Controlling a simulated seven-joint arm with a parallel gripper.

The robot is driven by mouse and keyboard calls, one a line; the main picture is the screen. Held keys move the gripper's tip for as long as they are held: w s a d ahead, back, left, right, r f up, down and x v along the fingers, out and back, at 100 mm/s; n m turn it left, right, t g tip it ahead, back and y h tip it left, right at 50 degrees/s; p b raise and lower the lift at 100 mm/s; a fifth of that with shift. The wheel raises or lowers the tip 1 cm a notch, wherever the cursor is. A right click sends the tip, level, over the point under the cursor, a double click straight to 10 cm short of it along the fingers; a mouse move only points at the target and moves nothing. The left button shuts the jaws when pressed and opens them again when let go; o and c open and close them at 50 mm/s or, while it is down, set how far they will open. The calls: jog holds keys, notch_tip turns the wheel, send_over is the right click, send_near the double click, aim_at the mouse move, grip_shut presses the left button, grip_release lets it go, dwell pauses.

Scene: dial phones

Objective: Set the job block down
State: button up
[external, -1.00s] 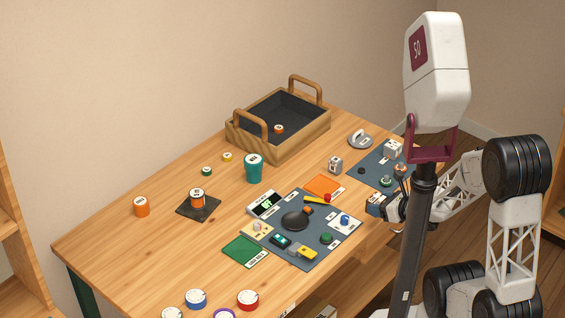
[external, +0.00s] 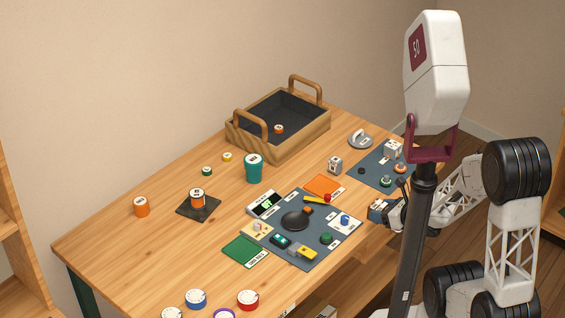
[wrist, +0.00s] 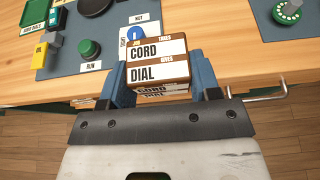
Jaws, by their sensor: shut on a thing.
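The job block (wrist: 157,60) is brown with white label panels reading CORD and DIAL. It sits between the blue fingers of my gripper (wrist: 160,84) in the wrist view, and the gripper is shut on it. In that view the block overlaps the table's front edge, just in front of the mat with the blue knob. In the external view my gripper (external: 384,209) is at the table's front edge, right of the blue knob, partly hidden by the dark post. Whether the block touches the table is not clear.
A dark mat (external: 318,254) holds several coloured parts, with a green RUN button (wrist: 89,48) near the block. A second mat (external: 366,179) lies to the right with small parts. A wooden crate (external: 250,146) stands at the back. The table's left part is mostly clear.

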send_over(359, 204)
jog(key=shift+a+f, duration=0.1)
jog(key=shift+f, duration=0.55)
jog(key=shift+f, duration=1.75)
jog(key=shift+f, duration=0.15)
jog(key=o, duration=0.9)
jog(key=shift+s+d+r, duration=0.2)
jog(key=shift+d+r, duration=0.05)
jog(key=shift+r, duration=0.05)
jog(key=shift+v, duration=5.7)
